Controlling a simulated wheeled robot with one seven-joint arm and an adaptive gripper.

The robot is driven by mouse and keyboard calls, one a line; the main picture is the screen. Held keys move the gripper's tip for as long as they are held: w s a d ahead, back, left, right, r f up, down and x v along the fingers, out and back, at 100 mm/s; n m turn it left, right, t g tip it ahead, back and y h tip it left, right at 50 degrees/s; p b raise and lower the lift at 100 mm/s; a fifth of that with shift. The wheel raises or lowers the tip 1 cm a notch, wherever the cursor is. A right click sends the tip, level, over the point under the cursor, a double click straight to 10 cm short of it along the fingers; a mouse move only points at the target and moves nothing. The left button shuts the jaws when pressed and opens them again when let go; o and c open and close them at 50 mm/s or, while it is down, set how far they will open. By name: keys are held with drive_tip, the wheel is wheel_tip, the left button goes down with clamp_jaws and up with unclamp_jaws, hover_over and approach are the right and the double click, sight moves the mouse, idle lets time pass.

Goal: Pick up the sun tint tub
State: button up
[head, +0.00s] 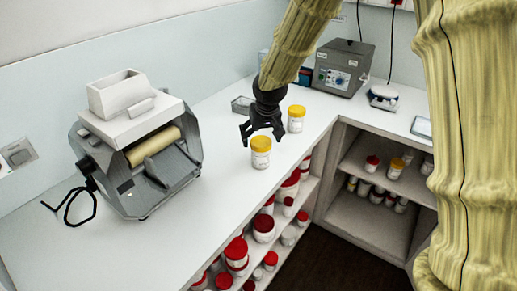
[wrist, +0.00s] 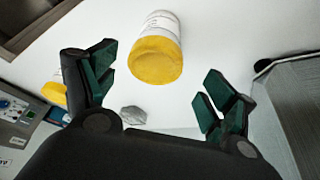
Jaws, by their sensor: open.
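Two white tubs with yellow lids stand upright on the counter; I cannot read their labels, so I cannot tell which is the sun tint tub. The nearer tub (head: 261,153) is right below my gripper (head: 262,132). In the wrist view this tub (wrist: 158,55) shows ahead of the gap between the fingers of my gripper (wrist: 157,90), its lid towards me. The jaws are open, spread to either side, and hold nothing. The other tub (head: 296,119) stands farther back to the right; it shows partly behind the left finger in the wrist view (wrist: 54,93).
A roller mill (head: 140,150) with a white hopper stands left on the counter (head: 215,205). A grey control box (head: 343,68), a small scale (head: 383,96) and a small tray (head: 242,104) are farther back. Shelves below hold several red-lidded tubs (head: 264,228). The counter in front of the nearer tub is clear.

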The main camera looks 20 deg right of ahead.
sight(263, 142)
drive_tip(key=shift+w+d+f, duration=0.1)
drive_tip(key=shift+d+f, duration=0.15)
drive_tip(key=shift+f, duration=0.45)
drive_tip(key=shift+p+x, duration=0.3)
drive_tip(key=shift+x, duration=0.75)
drive_tip(key=shift+w+p+x, duration=0.15)
drive_tip(key=shift+p+x, duration=0.45)
drive_tip(key=shift+x, duration=0.85)
drive_tip(key=shift+w+p+x, duration=0.1)
drive_tip(key=shift+p+x, duration=0.45)
drive_tip(key=shift+x, duration=0.9)
drive_tip(key=shift+d+r, duration=0.1)
drive_tip(key=c, duration=1.1)
